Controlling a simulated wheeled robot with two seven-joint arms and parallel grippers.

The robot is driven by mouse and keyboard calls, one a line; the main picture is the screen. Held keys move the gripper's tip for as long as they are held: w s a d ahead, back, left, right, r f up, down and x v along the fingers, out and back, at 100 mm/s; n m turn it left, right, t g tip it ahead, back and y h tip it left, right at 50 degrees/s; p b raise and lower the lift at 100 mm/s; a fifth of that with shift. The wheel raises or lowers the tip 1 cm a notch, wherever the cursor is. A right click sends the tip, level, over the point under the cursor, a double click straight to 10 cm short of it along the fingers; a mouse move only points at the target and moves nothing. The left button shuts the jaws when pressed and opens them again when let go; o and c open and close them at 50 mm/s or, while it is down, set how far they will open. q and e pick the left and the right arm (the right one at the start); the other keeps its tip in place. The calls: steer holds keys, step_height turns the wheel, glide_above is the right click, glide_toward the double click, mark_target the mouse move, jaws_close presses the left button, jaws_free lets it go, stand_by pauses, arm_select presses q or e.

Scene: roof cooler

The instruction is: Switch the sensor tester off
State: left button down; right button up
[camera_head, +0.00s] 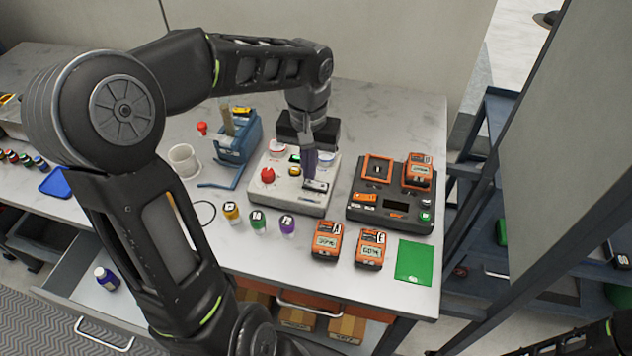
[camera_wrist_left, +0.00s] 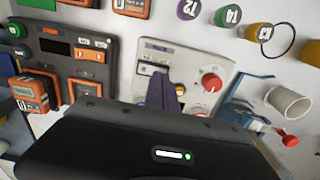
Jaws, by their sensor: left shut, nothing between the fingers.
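A pale box with controls (camera_head: 290,202) stands on the bench. It has a red knob (camera_head: 267,175), a small green-lit spot (camera_head: 295,158) and a dark-and-silver switch-like part (camera_head: 316,186) near its front right. My left gripper (camera_head: 309,176) is shut and empty, pointing down over this box beside that part; I cannot tell whether it touches. In the left wrist view the fingers (camera_wrist_left: 162,82) lie between the red knob (camera_wrist_left: 211,82) and the switch-like part (camera_wrist_left: 150,68), covering some of the panel. No readable label marks either device as the sensor tester.
A dark station (camera_head: 390,210) with orange meters stands to the right. Two orange meters (camera_head: 327,240) (camera_head: 370,249), a green card (camera_head: 413,262) and several colored-cap vials (camera_head: 258,222) lie in front. A blue holder (camera_head: 237,145) and white cup (camera_head: 184,160) stand left.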

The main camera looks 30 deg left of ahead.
mark_target(309, 182)
arm_select(q)
steer(key=shift+f+b, duration=0.7)
steer(key=shift+f, duration=0.25)
stand_by(0.9)
steer(key=shift+r, duration=0.1)
steer(key=shift+r+p, duration=2.7)
steer(key=shift+r, duration=0.8)
